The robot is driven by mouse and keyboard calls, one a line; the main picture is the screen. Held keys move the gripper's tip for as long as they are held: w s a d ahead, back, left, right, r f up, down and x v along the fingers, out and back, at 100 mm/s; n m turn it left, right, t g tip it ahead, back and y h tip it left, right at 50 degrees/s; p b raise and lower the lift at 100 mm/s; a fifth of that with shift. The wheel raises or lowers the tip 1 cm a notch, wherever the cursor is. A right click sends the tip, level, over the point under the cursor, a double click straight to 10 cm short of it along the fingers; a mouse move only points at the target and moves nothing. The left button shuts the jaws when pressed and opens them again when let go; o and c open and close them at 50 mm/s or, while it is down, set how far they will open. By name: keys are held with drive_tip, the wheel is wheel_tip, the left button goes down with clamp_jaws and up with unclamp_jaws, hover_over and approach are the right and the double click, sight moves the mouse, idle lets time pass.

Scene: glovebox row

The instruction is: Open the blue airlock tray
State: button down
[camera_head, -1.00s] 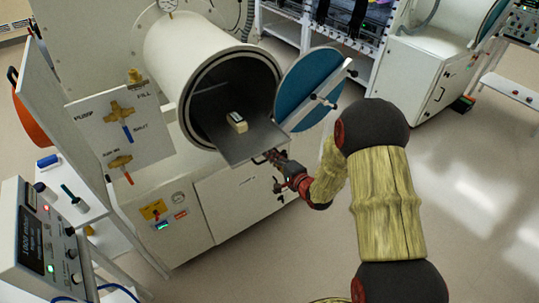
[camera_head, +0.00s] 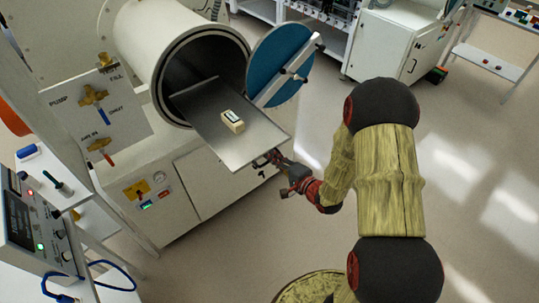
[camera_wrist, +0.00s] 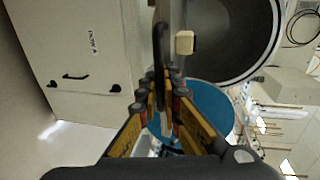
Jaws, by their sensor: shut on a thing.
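The airlock tray (camera_head: 222,138) is a flat metal plate that sticks well out of the round white airlock chamber (camera_head: 165,50). A small pale box (camera_head: 232,121) with a dark-faced top lies on it. The blue round door (camera_head: 280,62) stands swung open at the right of the chamber mouth. My gripper (camera_head: 270,160) is at the tray's front edge, shut on its dark handle. In the wrist view my fingers (camera_wrist: 160,95) close around the dark handle bar (camera_wrist: 159,50), with the blue door (camera_wrist: 212,105) behind.
A white panel with brass valves (camera_head: 95,105) stands left of the chamber. White cabinets (camera_head: 215,180) are below the tray. An instrument box (camera_head: 35,225) is at lower left. Open floor (camera_head: 470,180) lies to the right.

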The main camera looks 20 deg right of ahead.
drive_tip(key=shift+s+f, duration=0.15)
drive_tip(key=shift+f, duration=0.05)
drive_tip(key=c, duration=2.3)
unclamp_jaws()
drive_tip(key=shift+s+r, duration=0.1)
drive_tip(key=o, duration=0.3)
drive_tip(key=shift+d+r, duration=0.1)
drive_tip(key=v, duration=1.1)
drive_tip(key=shift+s, duration=0.4)
drive_tip(key=shift+d, duration=0.1)
